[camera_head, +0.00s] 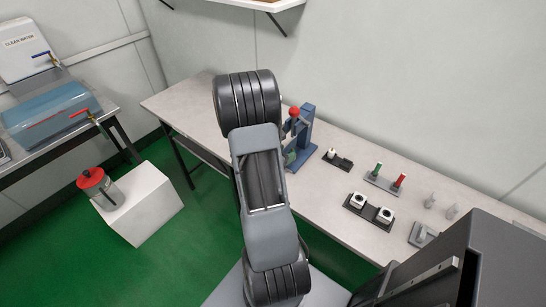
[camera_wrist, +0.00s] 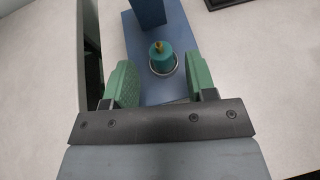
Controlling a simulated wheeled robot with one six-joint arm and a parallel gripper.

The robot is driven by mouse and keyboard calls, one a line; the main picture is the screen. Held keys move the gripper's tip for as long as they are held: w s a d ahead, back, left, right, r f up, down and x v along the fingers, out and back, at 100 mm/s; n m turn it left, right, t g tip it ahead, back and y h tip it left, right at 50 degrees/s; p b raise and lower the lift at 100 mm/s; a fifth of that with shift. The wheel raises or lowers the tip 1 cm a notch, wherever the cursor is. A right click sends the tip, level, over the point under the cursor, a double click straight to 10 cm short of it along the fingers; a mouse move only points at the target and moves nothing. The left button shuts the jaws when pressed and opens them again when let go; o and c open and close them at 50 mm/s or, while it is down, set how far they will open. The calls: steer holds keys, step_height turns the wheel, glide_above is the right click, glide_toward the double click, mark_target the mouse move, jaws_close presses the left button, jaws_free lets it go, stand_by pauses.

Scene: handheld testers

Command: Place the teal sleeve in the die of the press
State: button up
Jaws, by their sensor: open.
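The blue press (camera_head: 305,140) with a red ball knob stands on the bench, partly hidden behind my arm. In the wrist view its blue base (camera_wrist: 136,38) and upright show. The teal sleeve (camera_wrist: 161,62) stands upright on that base, with a pale ring around its foot and a small gold-coloured tip on top. The ring looks like the rim of the die, but how deep the sleeve sits is not clear. My gripper (camera_wrist: 162,76) is open, its green pads on the left and right of the sleeve with gaps, not touching it. In the head view one green pad (camera_head: 289,157) shows by the press.
Right of the press on the bench (camera_head: 325,190) are a dark holder with a white piece (camera_head: 338,158), a rack with green and red pieces (camera_head: 385,182), a black tray with two white blocks (camera_head: 369,208), and small grey pieces (camera_head: 430,201). A wall stands behind.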

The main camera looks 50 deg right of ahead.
steer(key=a+r+m+t+y, duration=0.1)
steer(key=a+r+m+y, duration=0.3)
steer(key=a, duration=0.8)
steer(key=w+a+r+m+t+y, duration=0.1)
steer(key=a+r+m+y, duration=0.4)
steer(key=a, duration=0.7)
steer(key=w+a+r+m+t+y, duration=0.1)
steer(key=a+r+m+t+y, duration=0.2)
steer(key=a+m, duration=0.4)
steer(key=a+r+y, duration=0.1)
steer(key=a+r, duration=0.1)
steer(key=a, duration=0.3)
steer(key=shift+w+r+y+p, duration=0.15)
steer(key=shift+r+y+p, duration=0.1)
steer(key=shift+y+p, duration=0.1)
